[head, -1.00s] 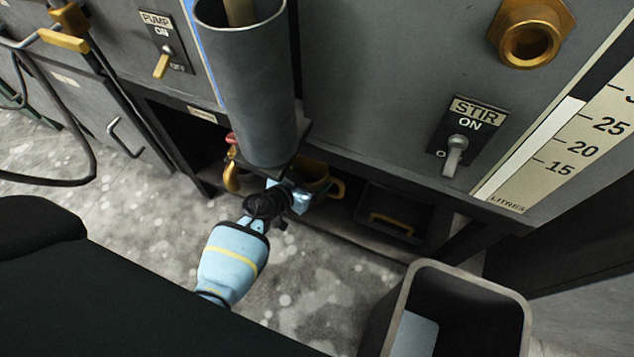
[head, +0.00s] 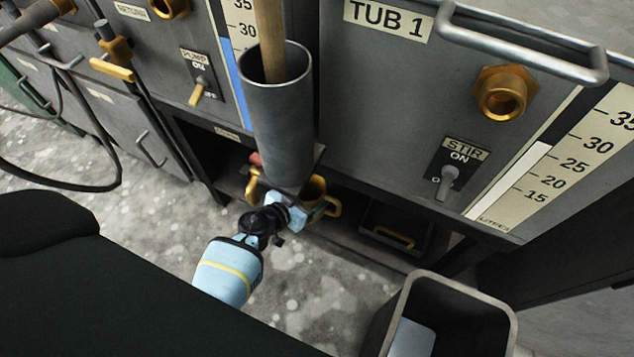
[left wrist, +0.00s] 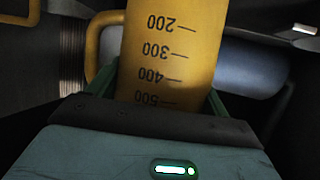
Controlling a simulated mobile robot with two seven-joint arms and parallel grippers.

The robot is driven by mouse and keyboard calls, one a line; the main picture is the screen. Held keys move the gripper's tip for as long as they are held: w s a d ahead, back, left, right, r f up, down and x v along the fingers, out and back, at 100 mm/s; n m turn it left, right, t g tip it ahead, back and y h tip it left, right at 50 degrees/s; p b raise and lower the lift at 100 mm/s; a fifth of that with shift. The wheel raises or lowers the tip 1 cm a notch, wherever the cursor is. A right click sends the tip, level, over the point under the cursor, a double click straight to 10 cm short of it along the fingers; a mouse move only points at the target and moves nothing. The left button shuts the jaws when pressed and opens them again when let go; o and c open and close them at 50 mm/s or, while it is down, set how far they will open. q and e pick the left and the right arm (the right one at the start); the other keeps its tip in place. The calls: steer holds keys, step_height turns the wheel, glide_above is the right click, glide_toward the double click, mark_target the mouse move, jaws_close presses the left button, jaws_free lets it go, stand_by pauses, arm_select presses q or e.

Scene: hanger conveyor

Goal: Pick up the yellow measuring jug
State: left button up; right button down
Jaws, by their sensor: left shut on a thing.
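The yellow measuring jug (head: 317,188) is at the low shelf under the tub, just right of the grey tube's lower end, and its handle (head: 333,207) points right. In the left wrist view the jug (left wrist: 170,50) fills the space between the finger sides, with its black scale from 200 to 500 appearing upside down. My left gripper (head: 298,210) is shut on the jug, reaching in from the front. In the head view the gripper and the tube hide part of the jug. My right gripper is not in view.
The grey tube (head: 280,125) with a wooden rod in it stands close above the gripper. A dark tray with a yellow handle (head: 393,238) lies on the shelf to the right. An open grey bin (head: 410,300) stands front right. The floor in front is clear.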

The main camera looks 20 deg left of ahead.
arm_select(q)
steer(key=s+a+r+p, duration=0.1)
steer(key=s+a+p, duration=0.2)
steer(key=s, duration=0.8)
steer(key=shift+a, duration=0.35)
